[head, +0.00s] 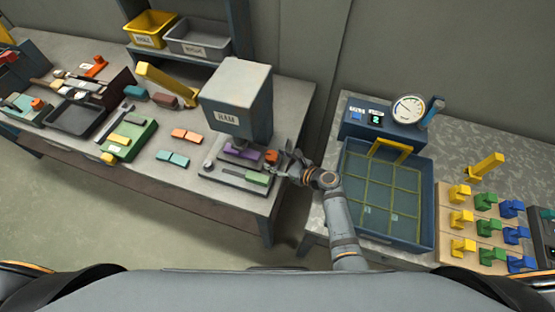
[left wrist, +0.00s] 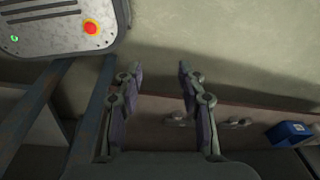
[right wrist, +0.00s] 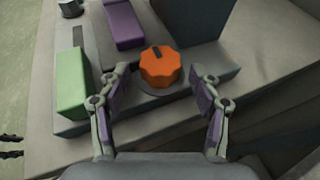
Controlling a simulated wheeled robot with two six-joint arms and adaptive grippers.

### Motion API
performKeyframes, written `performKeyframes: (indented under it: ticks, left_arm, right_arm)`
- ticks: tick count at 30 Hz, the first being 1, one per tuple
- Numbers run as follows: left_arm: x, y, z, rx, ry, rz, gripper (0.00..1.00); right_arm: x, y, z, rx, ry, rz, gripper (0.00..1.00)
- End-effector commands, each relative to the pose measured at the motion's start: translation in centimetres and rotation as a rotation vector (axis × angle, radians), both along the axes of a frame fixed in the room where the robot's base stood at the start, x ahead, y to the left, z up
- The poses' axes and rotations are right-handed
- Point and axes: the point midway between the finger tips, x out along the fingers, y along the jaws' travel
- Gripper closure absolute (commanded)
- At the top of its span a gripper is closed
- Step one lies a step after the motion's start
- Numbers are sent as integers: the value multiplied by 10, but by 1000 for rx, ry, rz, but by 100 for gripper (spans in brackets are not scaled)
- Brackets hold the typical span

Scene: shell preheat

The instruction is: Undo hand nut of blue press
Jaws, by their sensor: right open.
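The press is a blue-grey box-shaped housing (head: 238,95) over a flat grey base at the right end of the left bench. The orange hand nut (head: 271,157) is at the base's right side; in the right wrist view the hand nut (right wrist: 160,66) is a ridged knob with a dark mark on top. My right gripper (head: 284,164) is beside it, open, its fingertips (right wrist: 160,76) either side of the knob's near part with visible gaps. A purple block (right wrist: 122,24) and green block (right wrist: 72,85) are on the base. My left gripper (left wrist: 160,70) is open and empty, away from the press.
A green fixture (head: 130,137) and orange and teal blocks lie left of the press. A blue tray (head: 430,200) and gauge box (head: 385,124) stand on the right bench. A gap separates the benches. A panel with a red button (left wrist: 90,27) is near my left gripper.

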Motion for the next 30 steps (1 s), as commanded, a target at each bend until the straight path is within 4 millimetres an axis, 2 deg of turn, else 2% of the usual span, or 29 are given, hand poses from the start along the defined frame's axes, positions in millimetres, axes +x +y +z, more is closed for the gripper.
performKeyframes:
  ticks: [7,19,30]
  left_arm:
    - [-15,0,-1,0,23,1,60]
    - [-16,-1,-2,-1,24,2,60]
    - [-14,-1,-6,-1,21,1,60]
  right_arm:
    - [1,1,0,0,0,0,36]
    - [0,0,-1,-1,1,0,90]
    - [3,-2,-2,-2,1,74,90]
